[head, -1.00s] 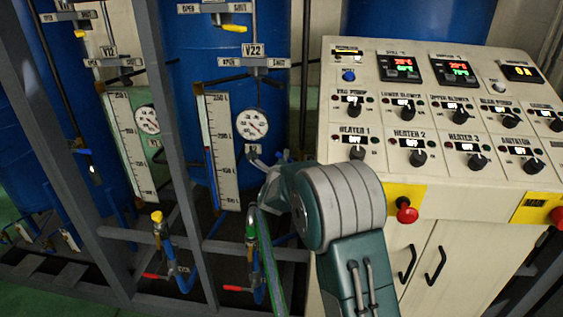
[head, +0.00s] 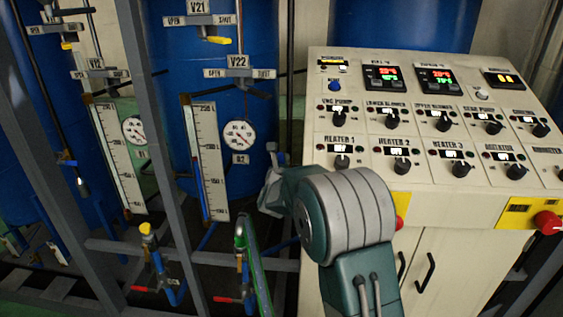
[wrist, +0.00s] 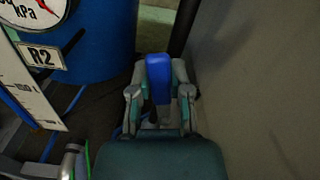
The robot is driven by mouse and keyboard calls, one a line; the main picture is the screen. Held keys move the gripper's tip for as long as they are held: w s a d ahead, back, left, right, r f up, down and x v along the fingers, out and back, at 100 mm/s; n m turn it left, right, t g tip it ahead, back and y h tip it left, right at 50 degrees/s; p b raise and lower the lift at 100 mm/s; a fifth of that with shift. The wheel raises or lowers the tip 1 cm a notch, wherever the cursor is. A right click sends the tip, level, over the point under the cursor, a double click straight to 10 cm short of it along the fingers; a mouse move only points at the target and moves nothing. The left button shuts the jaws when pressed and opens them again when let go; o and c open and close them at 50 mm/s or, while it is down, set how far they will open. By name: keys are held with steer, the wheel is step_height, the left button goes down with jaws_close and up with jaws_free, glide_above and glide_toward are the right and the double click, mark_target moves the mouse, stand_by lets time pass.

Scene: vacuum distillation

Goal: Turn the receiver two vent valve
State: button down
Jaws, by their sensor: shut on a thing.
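A blue lever-like handle (wrist: 158,75) stands upright between the fingers of my gripper (wrist: 160,98) in the wrist view. My gripper is shut on it, with one finger on each side. No label on this handle shows, and what it joins to below is hidden by the fingers. In the head view my gripper (head: 270,192) is partly hidden behind my own arm, just left of the control cabinet. The R2 plate also shows in the wrist view (wrist: 41,55).
The control cabinet (head: 430,207) with knobs and displays stands close on the right. A blue tank (head: 160,75) with a white level scale (head: 205,155) is on the left. Grey frame posts (head: 150,130) and red-handled valves (head: 225,299) are nearby.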

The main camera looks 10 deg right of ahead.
steer(key=shift+d+f+m, duration=0.15)
steer(key=shift+f+m, duration=0.05)
steer(key=shift+m, duration=0.1)
steer(key=c, duration=0.6)
jaws_free()
steer(key=shift+o, duration=0.2)
steer(key=shift+r, duration=0.1)
steer(key=v, duration=1.2)
